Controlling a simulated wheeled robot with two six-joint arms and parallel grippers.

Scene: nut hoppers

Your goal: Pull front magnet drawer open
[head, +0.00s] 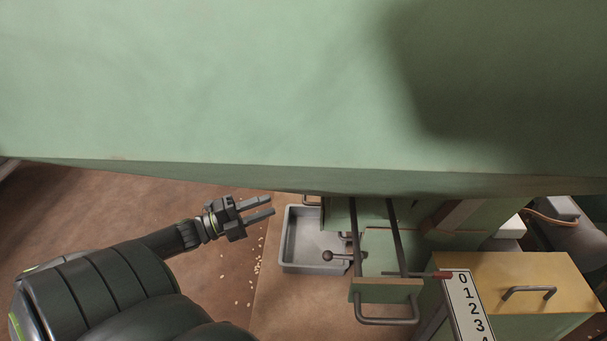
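A green drawer front (385,290) with a grey bar handle (387,320) stands out from the green hopper on two dark rods (395,240). It looks like a magnet drawer, but I cannot tell for sure which drawer is the front one. My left gripper (271,205) is left of it, over the brown floor, pointing right. Its two fingers are apart with nothing between them, and it touches no handle. My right gripper is not in view.
The large green hopper wall (200,90) fills the upper view. A grey tray (302,255) and a dark ball-ended lever (330,256) lie between gripper and drawer. A numbered scale (468,305) and a yellow-topped box (530,270) stand right. Pale bits are scattered on the floor.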

